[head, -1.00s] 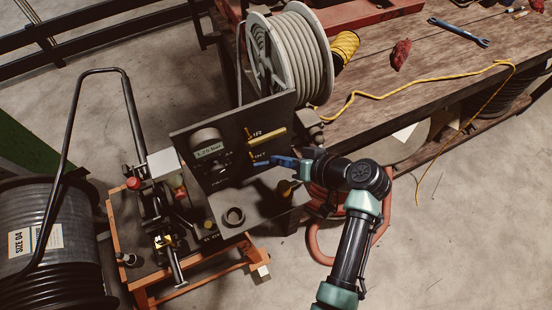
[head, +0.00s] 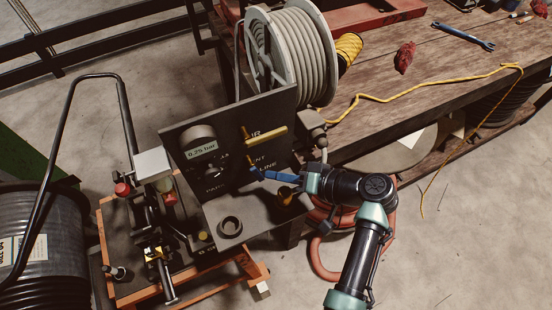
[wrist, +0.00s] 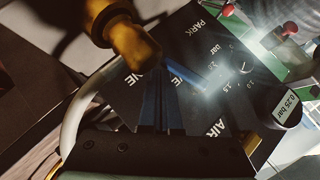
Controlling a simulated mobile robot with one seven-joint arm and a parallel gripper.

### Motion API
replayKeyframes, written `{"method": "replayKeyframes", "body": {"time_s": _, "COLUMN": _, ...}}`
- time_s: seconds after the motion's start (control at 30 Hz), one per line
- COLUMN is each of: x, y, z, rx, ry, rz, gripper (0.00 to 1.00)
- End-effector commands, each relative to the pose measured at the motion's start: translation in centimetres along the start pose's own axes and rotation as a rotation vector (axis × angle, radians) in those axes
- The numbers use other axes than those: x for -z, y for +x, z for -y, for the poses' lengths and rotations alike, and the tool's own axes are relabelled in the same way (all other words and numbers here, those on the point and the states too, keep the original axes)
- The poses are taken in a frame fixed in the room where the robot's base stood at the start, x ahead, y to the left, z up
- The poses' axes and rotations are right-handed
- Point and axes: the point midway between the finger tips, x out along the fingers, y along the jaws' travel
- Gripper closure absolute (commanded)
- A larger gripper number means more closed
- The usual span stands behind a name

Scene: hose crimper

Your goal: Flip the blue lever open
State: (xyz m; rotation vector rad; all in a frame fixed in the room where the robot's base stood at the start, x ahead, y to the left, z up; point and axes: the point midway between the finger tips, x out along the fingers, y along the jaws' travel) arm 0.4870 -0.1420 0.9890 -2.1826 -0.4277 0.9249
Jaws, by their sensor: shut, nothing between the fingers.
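The blue lever (head: 254,171) is on the dark control panel (head: 215,125), below a yellow lever (head: 265,136). Its near end is partly hidden by my fingers, and its exact angle is hard to read. In the wrist view it shows as a blue strip (wrist: 190,78) just beyond my fingertips, slanting across the panel. My gripper (head: 268,175) is shut and empty, its blue fingers pointing left at the lever. The shut fingers also show in the wrist view (wrist: 160,80). I cannot tell whether they touch the lever. The panel display (head: 201,150) reads 0.25 bar.
A brass fitting (wrist: 133,45) with a pale hose lies close beside my fingers. A ring (head: 230,226) sits on the shelf below the panel. The grey hose reel (head: 290,55) and wooden bench (head: 430,75) stand behind. Floor at the right is open.

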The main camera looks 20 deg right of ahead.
Motion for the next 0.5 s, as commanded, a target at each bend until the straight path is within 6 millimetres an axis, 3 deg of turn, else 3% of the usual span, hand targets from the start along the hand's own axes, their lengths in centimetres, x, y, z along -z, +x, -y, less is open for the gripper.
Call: {"method": "replayKeyframes", "body": {"time_s": 0.5, "x": 0.9, "y": -0.8, "z": 1.2, "rx": 0.0, "ry": 0.0, "rz": -0.001, "gripper": 1.0}}
